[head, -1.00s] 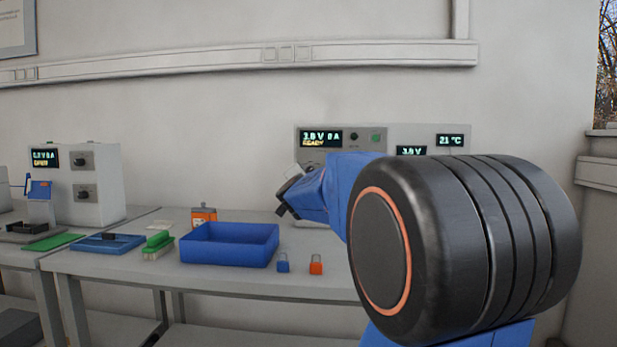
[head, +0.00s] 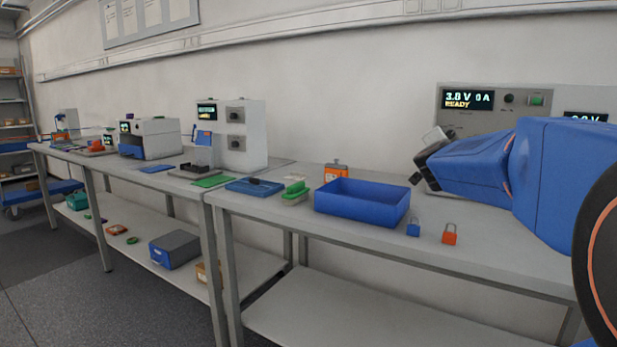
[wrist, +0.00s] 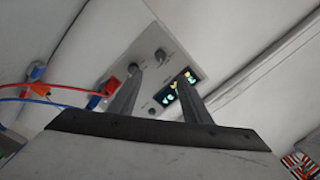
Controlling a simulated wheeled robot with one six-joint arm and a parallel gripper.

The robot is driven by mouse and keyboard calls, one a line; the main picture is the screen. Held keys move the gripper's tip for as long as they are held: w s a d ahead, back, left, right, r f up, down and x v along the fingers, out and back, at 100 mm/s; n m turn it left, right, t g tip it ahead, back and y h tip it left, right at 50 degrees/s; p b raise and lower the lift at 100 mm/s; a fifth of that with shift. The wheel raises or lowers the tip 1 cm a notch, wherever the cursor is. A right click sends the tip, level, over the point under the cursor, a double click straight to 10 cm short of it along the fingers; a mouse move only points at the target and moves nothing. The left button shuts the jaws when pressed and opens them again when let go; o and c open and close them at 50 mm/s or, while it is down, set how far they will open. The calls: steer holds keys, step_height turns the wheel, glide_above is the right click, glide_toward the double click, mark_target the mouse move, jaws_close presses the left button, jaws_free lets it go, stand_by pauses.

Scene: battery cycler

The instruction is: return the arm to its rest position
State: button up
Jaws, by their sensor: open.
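My arm reaches in from the right in the head view, with its blue wrist link raised above the bench. My gripper (head: 416,168) is at its left end, apart from the bench top and in front of the grey cycler (head: 522,101), whose display reads 3.8 V 0 A READY. In the wrist view the two fingers of my gripper (wrist: 158,92) stand apart with nothing between them. Beyond them is a grey panel (wrist: 152,62) with knobs and a lit display.
A blue bin (head: 360,207), a blue padlock (head: 413,227) and an orange padlock (head: 449,234) stand on the bench (head: 330,235) below my gripper. Red and blue leads (wrist: 60,92) show at left in the wrist view.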

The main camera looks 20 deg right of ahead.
steer(key=w+a+f+n+t+y, duration=0.1)
steer(key=a+f+n+y, duration=0.2)
steer(key=a, duration=0.4)
steer(key=a+f+n+t+y, duration=0.1)
steer(key=a+f+n+y, duration=0.15)
steer(key=a, duration=0.45)
steer(key=s+a+f+n+g+y, duration=0.1)
steer(key=s+a+f+n+y, duration=0.3)
steer(key=a, duration=0.3)
steer(key=s+a+f+n+g+y, duration=0.1)
steer(key=s+a+f+n+y, duration=0.25)
steer(key=a+f, duration=0.35)
steer(key=s+a+f+n+g, duration=0.3)
steer(key=s+f+g, duration=0.1)
steer(key=s+f, duration=0.5)
steer(key=s+a+f+n+g, duration=0.3)
steer(key=s+f, duration=0.6)
steer(key=s, duration=0.4)
steer(key=shift+s+a+n+g, duration=0.3)
steer(key=shift+a+n+g, duration=0.1)
steer(key=shift+a, duration=0.3)
